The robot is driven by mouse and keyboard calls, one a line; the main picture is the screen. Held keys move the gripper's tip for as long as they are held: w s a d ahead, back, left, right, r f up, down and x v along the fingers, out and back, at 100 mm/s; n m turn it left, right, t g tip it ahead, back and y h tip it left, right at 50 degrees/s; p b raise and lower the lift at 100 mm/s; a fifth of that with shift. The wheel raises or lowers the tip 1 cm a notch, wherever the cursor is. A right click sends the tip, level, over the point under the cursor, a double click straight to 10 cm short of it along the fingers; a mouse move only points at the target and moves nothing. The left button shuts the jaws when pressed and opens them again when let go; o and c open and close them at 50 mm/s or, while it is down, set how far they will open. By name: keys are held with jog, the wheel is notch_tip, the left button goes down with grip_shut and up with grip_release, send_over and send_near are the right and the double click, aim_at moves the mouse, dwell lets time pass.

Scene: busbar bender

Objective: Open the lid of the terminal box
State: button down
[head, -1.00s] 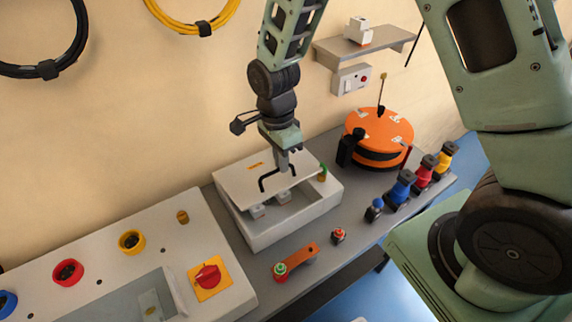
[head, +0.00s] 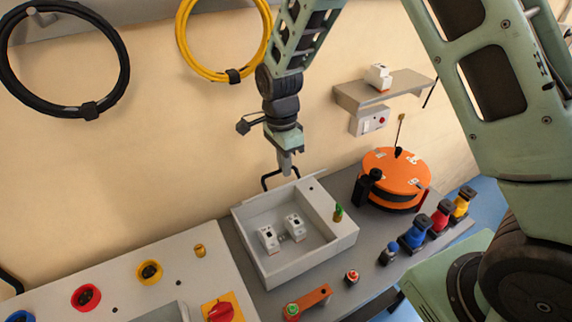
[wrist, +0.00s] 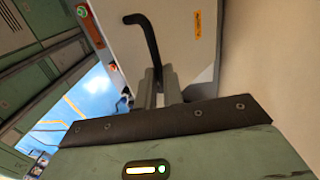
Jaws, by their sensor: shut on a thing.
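The grey-white terminal box (head: 313,256) stands on the bench in the head view, its inside showing. Its lid is swung up at the back edge, seen nearly edge-on in the head view. The lid's pale face (wrist: 190,55), with a yellow label, fills much of the wrist view. A black bent handle (head: 267,181) sits on the lid; it also shows in the wrist view (wrist: 146,35). My gripper (head: 286,170) is behind the box's back edge, shut on the handle. The fingers (wrist: 158,85) hide the gripped part.
Two white modules (head: 268,238) sit inside the box. A green-topped peg (head: 338,213) is at its right rim. An orange reel (head: 396,172) and coloured connectors (head: 418,232) stand to the right. An orange bar (head: 310,301) lies in front. The wall is close behind.

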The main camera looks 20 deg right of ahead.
jog(key=shift+w+f, duration=0.2)
jog(key=shift+f, duration=0.05)
jog(key=c, duration=1.6)
grip_release()
jog(key=shift+o, duration=0.4)
jog(key=shift+w+f, duration=0.15)
jog(key=shift+w, duration=0.1)
jog(key=shift+s, duration=0.2)
notch_tip(320, 180, up, 12)
jog(key=w+b, duration=0.1)
jog(key=b, duration=0.2)
jog(key=shift+a, duration=0.1)
